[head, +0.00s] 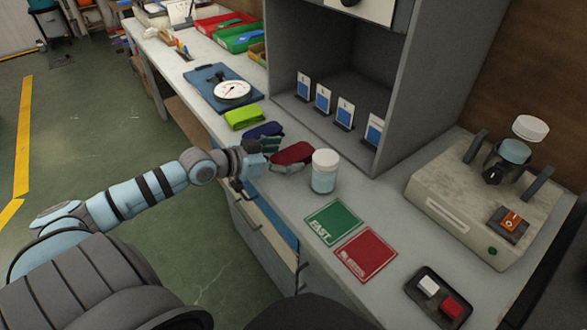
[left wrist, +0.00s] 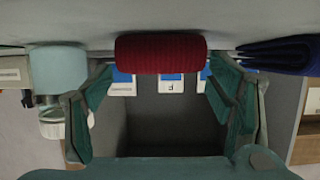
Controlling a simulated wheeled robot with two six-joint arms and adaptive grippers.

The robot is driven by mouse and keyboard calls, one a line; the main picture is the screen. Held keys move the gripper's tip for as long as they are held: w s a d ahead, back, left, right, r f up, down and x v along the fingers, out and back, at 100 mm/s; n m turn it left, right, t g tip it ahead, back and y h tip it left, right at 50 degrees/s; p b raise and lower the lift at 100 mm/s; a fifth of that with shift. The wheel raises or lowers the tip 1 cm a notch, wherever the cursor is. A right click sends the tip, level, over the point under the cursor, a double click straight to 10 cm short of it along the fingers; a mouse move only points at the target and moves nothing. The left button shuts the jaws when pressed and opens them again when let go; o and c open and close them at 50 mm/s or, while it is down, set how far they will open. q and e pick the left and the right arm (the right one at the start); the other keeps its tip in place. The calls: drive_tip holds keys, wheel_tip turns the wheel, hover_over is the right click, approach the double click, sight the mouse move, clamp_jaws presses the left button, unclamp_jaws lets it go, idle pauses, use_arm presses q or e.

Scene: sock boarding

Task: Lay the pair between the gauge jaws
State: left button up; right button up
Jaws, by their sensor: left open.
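A dark red folded pair (head: 294,153) lies on the bench in front of the grey cabinet. My left gripper (head: 273,156) is open just left of it. In the left wrist view, which looks upside down, the red pair (left wrist: 160,53) shows between the spread teal fingers (left wrist: 160,80), with visible gaps on both sides. A navy pair (head: 264,130) and a lime green pair (head: 243,117) lie farther up the bench. A blue board with a round white dial (head: 232,90) lies beyond them; I cannot make out its jaws clearly. My right gripper is not in view.
A white-lidded jar (head: 324,172) stands close right of the red pair. Green (head: 333,222) and red (head: 366,254) mats lie nearer. Blue-and-white cards (head: 323,98) stand in the cabinet. A beige machine (head: 470,205) and a small black tray (head: 423,299) are at right.

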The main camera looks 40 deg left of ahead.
sight(289, 155)
use_arm(q)
drive_tip(key=shift+x, duration=1)
drive_tip(key=shift+s, duration=0.1)
drive_tip(key=shift+c, duration=0.4)
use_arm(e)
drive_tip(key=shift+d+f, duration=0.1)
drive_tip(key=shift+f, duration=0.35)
use_arm(q)
drive_tip(key=c, duration=1.3)
drive_tip(key=shift+r, duration=0.2)
wheel_tip(289, 155, up, 20)
drive_tip(key=p, duration=0.7)
drive_tip(key=shift+a+f+p, duration=0.1)
drive_tip(key=shift+f+p, duration=0.05)
drive_tip(key=shift+p, duration=0.2)
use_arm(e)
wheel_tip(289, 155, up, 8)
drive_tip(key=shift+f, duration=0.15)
